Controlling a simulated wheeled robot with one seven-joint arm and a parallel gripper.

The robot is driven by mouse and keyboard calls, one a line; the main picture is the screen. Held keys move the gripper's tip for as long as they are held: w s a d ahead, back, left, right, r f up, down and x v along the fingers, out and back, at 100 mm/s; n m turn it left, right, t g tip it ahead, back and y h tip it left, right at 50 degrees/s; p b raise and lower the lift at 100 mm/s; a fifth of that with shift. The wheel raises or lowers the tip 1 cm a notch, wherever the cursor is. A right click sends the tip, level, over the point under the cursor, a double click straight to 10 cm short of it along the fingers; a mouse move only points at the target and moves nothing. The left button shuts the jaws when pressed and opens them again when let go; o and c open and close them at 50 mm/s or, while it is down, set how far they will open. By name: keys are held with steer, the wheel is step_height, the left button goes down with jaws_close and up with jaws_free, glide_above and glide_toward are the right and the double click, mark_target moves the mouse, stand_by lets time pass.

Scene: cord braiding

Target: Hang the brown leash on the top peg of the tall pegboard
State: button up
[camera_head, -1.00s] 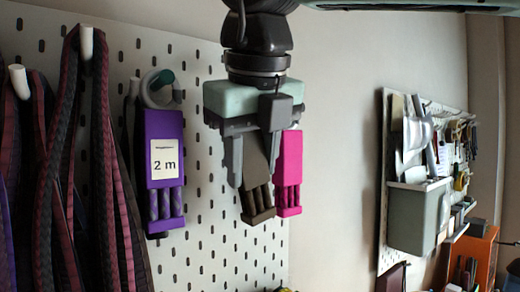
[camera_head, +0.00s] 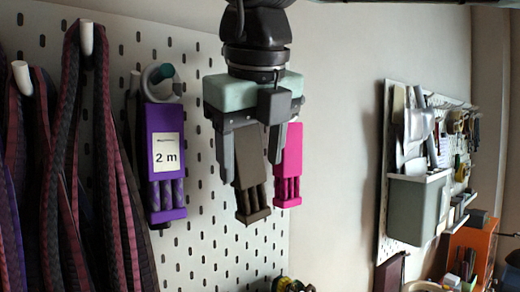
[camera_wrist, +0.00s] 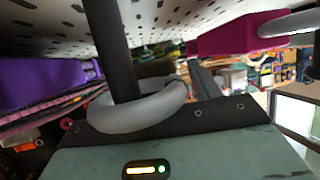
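The brown leash (camera_head: 251,172) hangs upright, slightly tilted, in front of the tall white pegboard (camera_head: 205,150). My gripper (camera_head: 252,150) points down over its upper part. The fingers stand apart, one on each side, with small gaps showing. The leash's top and any peg behind my gripper are hidden in the head view. In the wrist view a pale grey ring (camera_wrist: 140,112) circles a dark bar (camera_wrist: 108,45) just in front of my gripper. I cannot tell from these views whether the ring sits on a peg.
A purple leash marked 2 m (camera_head: 166,165) hangs left of my gripper, and a pink one (camera_head: 289,165) hangs close on the right. Striped cords (camera_head: 105,170) hang from white pegs (camera_head: 86,38) at the far left. A second board with a grey bin (camera_head: 418,208) stands far right.

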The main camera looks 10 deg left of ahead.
steer(key=shift+w+a+f, duration=0.15)
steer(key=shift+w+f, duration=0.05)
steer(key=shift+w, duration=0.25)
steer(key=shift+s+r+b, duration=0.2)
steer(key=shift+r+b, duration=0.1)
steer(key=shift+r, duration=0.25)
steer(key=p+v, duration=0.1)
steer(key=v, duration=1.6)
steer(key=shift+s, duration=0.3)
steer(key=shift+f, duration=0.15)
